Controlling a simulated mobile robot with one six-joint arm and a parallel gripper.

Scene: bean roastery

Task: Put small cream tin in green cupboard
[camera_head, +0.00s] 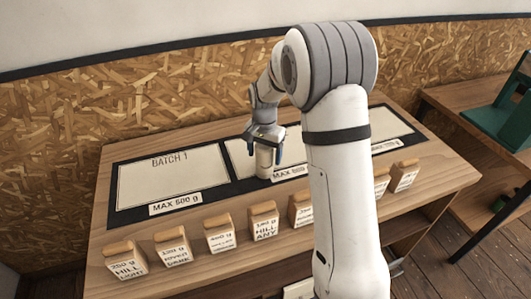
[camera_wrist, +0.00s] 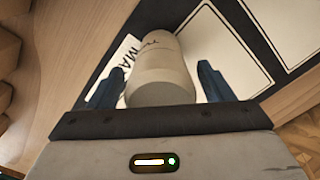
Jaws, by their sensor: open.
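A cream cylindrical tin (camera_head: 265,163) stands on the table at the dark divider between two marked panels. It also shows in the wrist view (camera_wrist: 160,78), between the two blue fingers. My gripper (camera_head: 265,140) is open, with its fingers on either side of the tin. In the wrist view there is a gap on the right side of the tin, and the left finger is very close to it. A green structure (camera_head: 505,112), perhaps the green cupboard, stands on a wooden bench at the far right, cut off by the picture edge.
A row of labelled bags with wooden-looking tops (camera_head: 220,233) lines the table's front. The "BATCH 1" panel (camera_head: 172,175) is bare. A wooden bench (camera_head: 465,95) stands to the right, apart from the table. A chipboard wall (camera_head: 130,110) runs behind. My arm hides part of the table.

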